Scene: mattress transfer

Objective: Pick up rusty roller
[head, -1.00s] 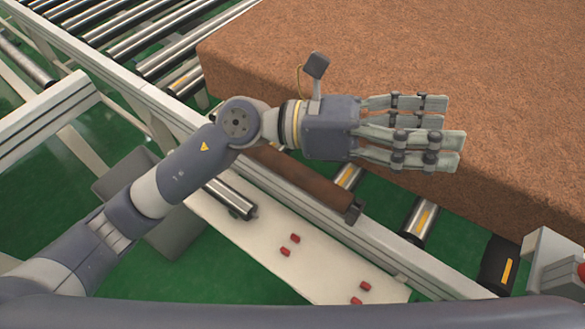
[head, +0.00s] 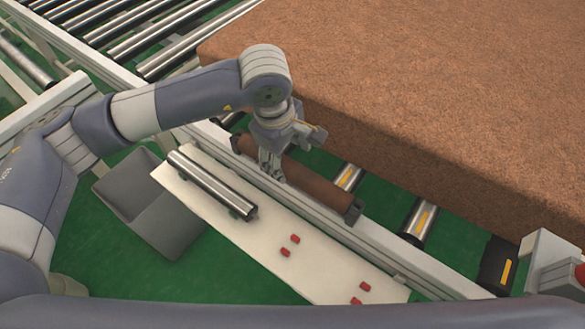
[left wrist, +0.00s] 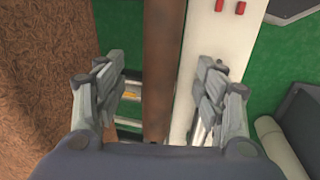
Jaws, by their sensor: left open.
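The rusty roller (head: 318,187) is a brown cylinder lying along the white conveyor rail, slanting from upper left to lower right in the head view. In the left wrist view the roller (left wrist: 162,50) runs up the middle of the picture. My left gripper (head: 272,170) points down over the roller and hides part of its length. In the left wrist view the open fingers of my left gripper (left wrist: 160,75) lie on either side of the roller, with visible gaps to it. My right gripper does not show.
A shiny metal roller (head: 210,185) and several small red pieces (head: 295,239) lie on a white board (head: 270,258) beside the rail. A grey bin (head: 150,215) stands to the left. A large brown mattress block (head: 440,100) rests on the conveyor behind.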

